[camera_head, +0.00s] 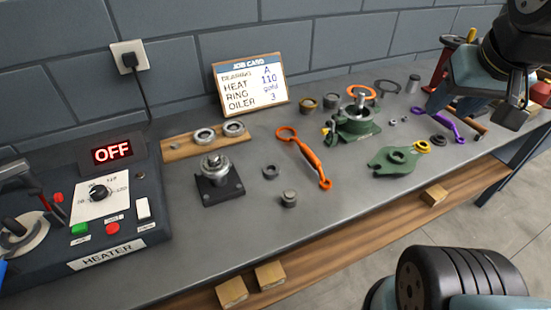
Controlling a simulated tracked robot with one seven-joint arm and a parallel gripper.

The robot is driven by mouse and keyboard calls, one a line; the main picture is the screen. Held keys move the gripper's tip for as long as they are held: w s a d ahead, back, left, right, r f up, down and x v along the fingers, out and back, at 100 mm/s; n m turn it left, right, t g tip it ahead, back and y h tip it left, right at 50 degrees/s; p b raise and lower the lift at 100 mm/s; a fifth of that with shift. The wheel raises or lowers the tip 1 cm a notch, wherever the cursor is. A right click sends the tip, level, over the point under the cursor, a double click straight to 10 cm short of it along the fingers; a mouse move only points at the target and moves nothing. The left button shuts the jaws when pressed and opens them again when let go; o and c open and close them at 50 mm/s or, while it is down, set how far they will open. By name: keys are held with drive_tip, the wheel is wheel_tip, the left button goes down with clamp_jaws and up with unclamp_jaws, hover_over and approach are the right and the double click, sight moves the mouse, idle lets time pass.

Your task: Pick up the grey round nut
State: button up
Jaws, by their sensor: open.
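Several small grey round parts lie on the bench, and I cannot tell for sure which is the nut. A dark grey ring (271,171) lies flat at the middle, left of the orange wrench. A short grey round piece (289,199) stands just in front of it, near the bench's front edge. Another dark ring (438,140) lies at the right near the purple wrench. My gripper (516,112) is at the upper right, open, apart from all of these. Its fingertips show only partly and I see nothing held in it.
An orange wrench (306,157), a purple wrench (444,123) and green casing parts (388,163) lie on the bench (240,230). A shaft on a black block (219,184) stands left of the middle. The heater (100,210) is at the left, reading OFF. A job card (250,86) leans at the back.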

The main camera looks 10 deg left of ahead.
drive_tip(key=o, duration=0.3)
drive_tip(key=shift+w+a, duration=0.35)
drive_tip(key=shift+w, duration=0.05)
drive_tip(key=o, duration=0.3)
drive_tip(key=w+a+n, duration=0.1)
drive_tip(key=w+a, duration=0.1)
drive_tip(key=w+a+f+n+g, duration=0.1)
drive_tip(key=a, duration=0.1)
drive_tip(key=w+a+n, duration=0.2)
drive_tip(key=shift+w+a+f+g, duration=0.35)
drive_tip(key=shift+f+g, duration=0.05)
drive_tip(key=shift+o, duration=0.2)
drive_tip(key=n+g, duration=0.4)
drive_tip(key=n, duration=0.6)
hover_over(272, 164)
drive_tip(key=s, duration=0.1)
wheel_tip(272, 164, down, 13)
drive_tip(key=f, duration=1.3)
drive_tip(key=shift+s+f, duration=0.25)
drive_tip(key=shift+f, duration=0.05)
